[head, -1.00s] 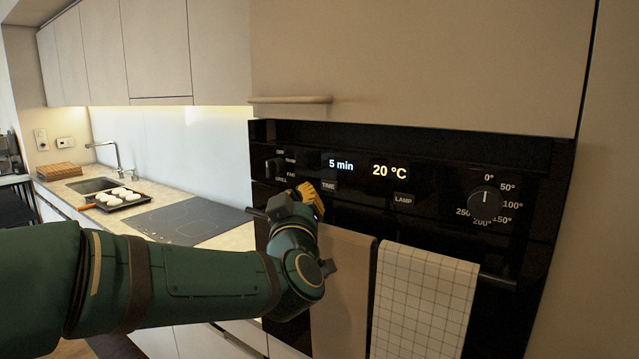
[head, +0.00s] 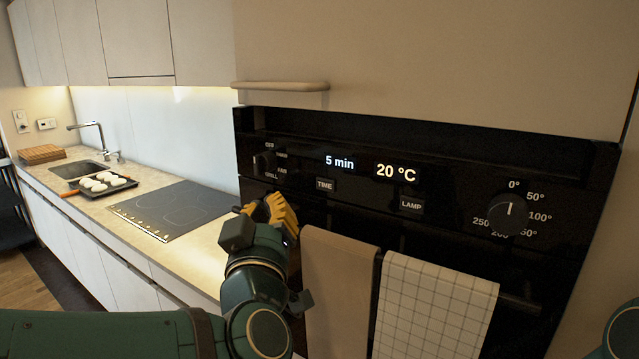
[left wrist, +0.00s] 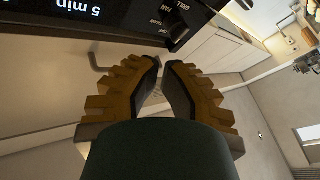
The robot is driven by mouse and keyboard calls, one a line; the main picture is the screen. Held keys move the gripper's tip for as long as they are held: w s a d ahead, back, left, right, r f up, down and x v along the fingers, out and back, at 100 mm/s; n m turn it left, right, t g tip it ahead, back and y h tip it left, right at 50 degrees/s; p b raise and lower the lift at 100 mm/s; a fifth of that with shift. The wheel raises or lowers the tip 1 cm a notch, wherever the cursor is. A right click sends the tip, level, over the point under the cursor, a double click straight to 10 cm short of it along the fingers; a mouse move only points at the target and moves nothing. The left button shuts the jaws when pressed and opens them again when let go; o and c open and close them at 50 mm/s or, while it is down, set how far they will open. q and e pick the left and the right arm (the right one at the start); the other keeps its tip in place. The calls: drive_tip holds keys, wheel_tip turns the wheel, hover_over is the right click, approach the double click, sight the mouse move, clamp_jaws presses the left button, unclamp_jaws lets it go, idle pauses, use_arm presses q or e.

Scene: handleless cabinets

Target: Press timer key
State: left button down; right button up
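The oven's black control panel (head: 455,185) fills the middle of the head view. Its timer key (head: 325,185), marked TIME, sits under a display (head: 340,162) reading "5 min". My left gripper (head: 270,207), with yellow fingers, is below and left of the key, apart from it in the picture. Its exact distance from the panel is hard to tell. In the left wrist view, the left fingers (left wrist: 165,64) come together at their tips with nothing between them. The "5 min" display (left wrist: 88,8) shows there at the top left; the timer key does not show. My right gripper is out of view.
A selector knob (head: 264,163) is left of the timer key; a LAMP key (head: 411,205) and temperature dial (head: 508,215) are right. A brown towel (head: 338,290) and a checked towel (head: 432,310) hang below. A cooktop (head: 178,208) lies left, and a shelf-like handle (head: 280,86) juts out above.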

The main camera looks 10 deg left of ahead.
use_arm(q)
drive_tip(key=shift+w, duration=0.1)
approach(305, 171)
drive_tip(key=w+a, duration=0.2)
drive_tip(key=shift+w+d+r, duration=0.15)
drive_tip(key=shift+w, duration=0.35)
drive_tip(key=shift+w+d+r, duration=0.15)
drive_tip(key=shift+w, duration=0.45)
drive_tip(key=shift+w+d, duration=0.1)
drive_tip(key=shift+w, duration=0.05)
idle(0.8)
drive_tip(key=shift+w+r+b, duration=0.1)
drive_tip(key=shift+r+b, duration=0.2)
idle(1.7)
drive_tip(key=shift+f, duration=0.1)
